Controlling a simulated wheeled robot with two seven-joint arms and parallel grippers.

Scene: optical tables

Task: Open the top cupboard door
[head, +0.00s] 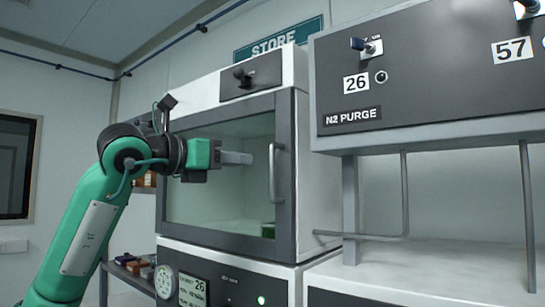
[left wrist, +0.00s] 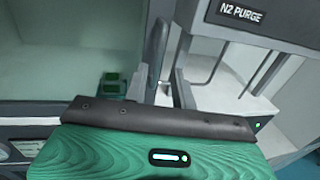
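The top cupboard (head: 318,165) is a white box with a dark-framed glass door (head: 225,190) that looks shut. A vertical bar handle (head: 273,172) stands on the door's right side; it also shows in the left wrist view (left wrist: 156,55), beyond the gripper. My left gripper (head: 250,158) is in front of the glass, left of the handle and apart from it. Its fingers overlap edge-on in the head view, so I cannot tell their gap. No held thing shows. My right gripper is out of view.
A grey N2 PURGE unit (head: 420,85) stands on posts to the right, with a horizontal rod (head: 360,236) near the cupboard's side. A lower cabinet with a gauge (head: 164,282) is below. A small green item (head: 268,230) shows behind the glass.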

